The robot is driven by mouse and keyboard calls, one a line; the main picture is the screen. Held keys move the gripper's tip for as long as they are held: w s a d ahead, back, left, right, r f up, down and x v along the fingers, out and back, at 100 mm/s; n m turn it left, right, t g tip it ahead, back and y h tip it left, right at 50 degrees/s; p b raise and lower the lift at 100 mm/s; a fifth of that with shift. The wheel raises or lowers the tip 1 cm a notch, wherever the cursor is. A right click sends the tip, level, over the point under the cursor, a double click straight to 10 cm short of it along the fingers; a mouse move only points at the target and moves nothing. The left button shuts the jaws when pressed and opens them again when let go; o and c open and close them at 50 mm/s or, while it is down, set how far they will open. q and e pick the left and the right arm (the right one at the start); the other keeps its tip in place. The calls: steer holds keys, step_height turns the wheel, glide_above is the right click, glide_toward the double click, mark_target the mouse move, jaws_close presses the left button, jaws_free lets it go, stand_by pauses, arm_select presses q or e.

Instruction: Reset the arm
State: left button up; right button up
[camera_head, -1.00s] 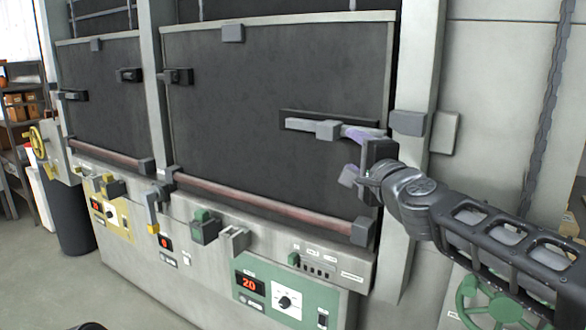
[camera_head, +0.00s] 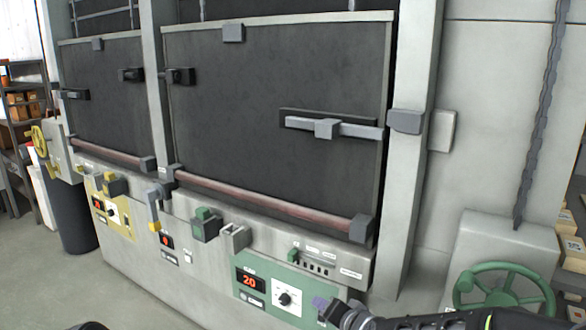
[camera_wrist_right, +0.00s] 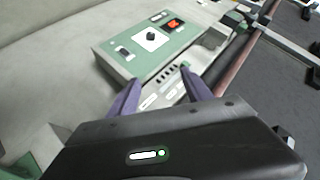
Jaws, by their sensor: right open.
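My right arm reaches in at the bottom right of the head view, with my right gripper (camera_head: 322,304) low in front of the green control panel. In the right wrist view, its two purple fingers (camera_wrist_right: 160,92) are spread apart with nothing between them. The grey latch bar (camera_head: 352,129) on the dark furnace door (camera_head: 270,80) lies level, its right end close to the bracket (camera_head: 406,122) on the post. My right gripper is clear of the bar. My left gripper is not in view.
The green panel (camera_head: 262,297), with a red 20 display and a knob, also shows in the wrist view (camera_wrist_right: 118,58). A green handwheel (camera_head: 505,290) stands at the lower right, near my arm. Handles and switches stick out along the front ledge. Open floor lies at left.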

steer(key=s+a+f+n+g, duration=0.1)
steer(key=s+f+n+g, duration=0.1)
steer(key=s+f, duration=0.6)
steer(key=s+f+n+g, duration=0.1)
steer(key=s+f+g, duration=0.3)
steer(key=f, duration=0.7)
steer(key=s+f+g, duration=0.1)
steer(key=s+f, duration=0.3)
steer(key=s, duration=0.4)
steer(key=s+f+g, duration=0.2)
steer(key=s+f, duration=0.3)
steer(key=s, duration=0.3)
steer(key=s+f+n+g, duration=0.1)
steer(key=s+f, duration=0.4)
steer(key=s, duration=0.3)
steer(key=shift+a+f+g+y, duration=0.15)
steer(key=shift+f+g+y, duration=0.1)
steer(key=shift+g+y, duration=0.05)
